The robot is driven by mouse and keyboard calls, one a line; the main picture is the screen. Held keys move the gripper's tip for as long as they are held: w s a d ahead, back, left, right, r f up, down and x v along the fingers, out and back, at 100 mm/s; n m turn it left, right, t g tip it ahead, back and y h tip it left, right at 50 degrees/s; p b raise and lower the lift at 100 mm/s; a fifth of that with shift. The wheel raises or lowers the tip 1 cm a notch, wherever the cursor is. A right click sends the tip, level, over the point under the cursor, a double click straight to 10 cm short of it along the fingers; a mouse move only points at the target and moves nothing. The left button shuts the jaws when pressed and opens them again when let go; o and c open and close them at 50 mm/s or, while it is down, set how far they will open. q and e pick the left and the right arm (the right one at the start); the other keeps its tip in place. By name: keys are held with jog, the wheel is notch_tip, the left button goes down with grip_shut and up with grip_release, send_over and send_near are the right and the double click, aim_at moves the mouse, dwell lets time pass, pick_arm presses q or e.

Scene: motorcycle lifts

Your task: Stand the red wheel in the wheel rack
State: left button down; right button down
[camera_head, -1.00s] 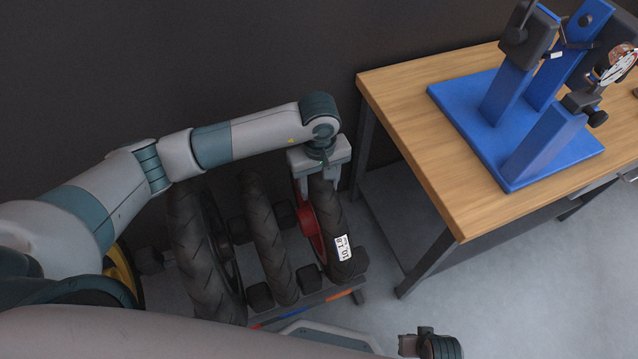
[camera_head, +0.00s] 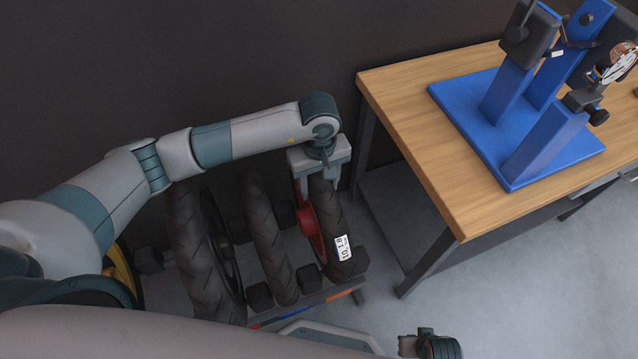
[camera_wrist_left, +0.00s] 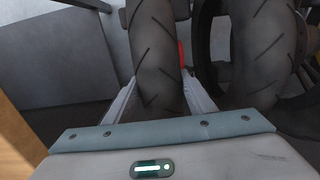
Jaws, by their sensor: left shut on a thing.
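The red wheel (camera_head: 340,222) has a black tyre with a white label and a red rim. It stands upright in the right end slot of the wheel rack (camera_head: 312,297). My left gripper (camera_head: 320,178) is shut on the top of its tyre from above. In the left wrist view the tyre (camera_wrist_left: 155,50) passes between the two fingers (camera_wrist_left: 160,95), with a bit of red rim at its right. The wheel's lowest part is hidden by the rack. At the bottom edge of the head view is a part of my right arm, but its fingers are not clearly seen.
Two dark-rimmed wheels (camera_head: 268,235) (camera_head: 195,240) stand in the rack left of the red wheel, and a yellow-rimmed one (camera_head: 122,275) is partly hidden by my arm. A wooden workbench (camera_head: 430,150) with a blue stand (camera_head: 520,125) is close on the right.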

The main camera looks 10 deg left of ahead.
pick_arm(q)
jog(key=shift+w+b, duration=0.1)
jog(key=shift+b, duration=0.2)
pick_arm(e)
jog(key=shift+f, duration=0.25)
pick_arm(q)
jog(key=c, duration=0.8)
grip_release()
jog(key=shift+o, duration=0.4)
jog(key=shift+s+f, duration=0.2)
jog(key=shift+f, duration=0.05)
jog(key=shift+r, duration=0.1)
notch_tip(320, 180, up, 18)
jog(key=b, duration=0.1)
jog(key=shift+w+f, duration=0.15)
jog(key=shift+f, duration=0.05)
pick_arm(e)
jog(key=w+v, duration=0.1)
jog(key=v, duration=0.5)
jog(key=shift+w+a+r, duration=0.3)
jog(key=shift+w, duration=0.15)
